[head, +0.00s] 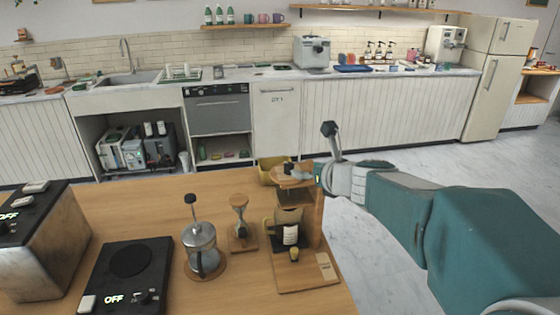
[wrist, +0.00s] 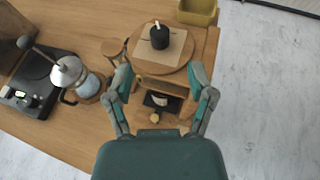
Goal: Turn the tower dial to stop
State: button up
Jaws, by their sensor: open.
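The wooden coffee tower (head: 318,222) stands near the right edge of the wooden table. On its round wooden top (wrist: 142,61) is a black dial (wrist: 159,37) with a light pointer mark, set on a pale square card (wrist: 176,50). In the head view the dial (head: 288,168) is small, and its lettering cannot be read. My gripper (wrist: 160,77) is open, with its fingers spread to either side of the near part of the tower. The dial lies beyond the fingertips in the wrist view, untouched. In the head view my gripper (head: 318,178) is at the tower top's right side.
A French press (head: 201,250) and an hourglass (head: 240,222) stand left of the tower. A black hot plate (head: 125,275) and a box reading OFF (head: 40,250) are farther left. A yellow bin (wrist: 198,12) is behind the tower. Floor is clear to the right.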

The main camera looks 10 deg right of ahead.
aim_at(292, 167)
jog(key=x, duration=0.9)
grip_shut()
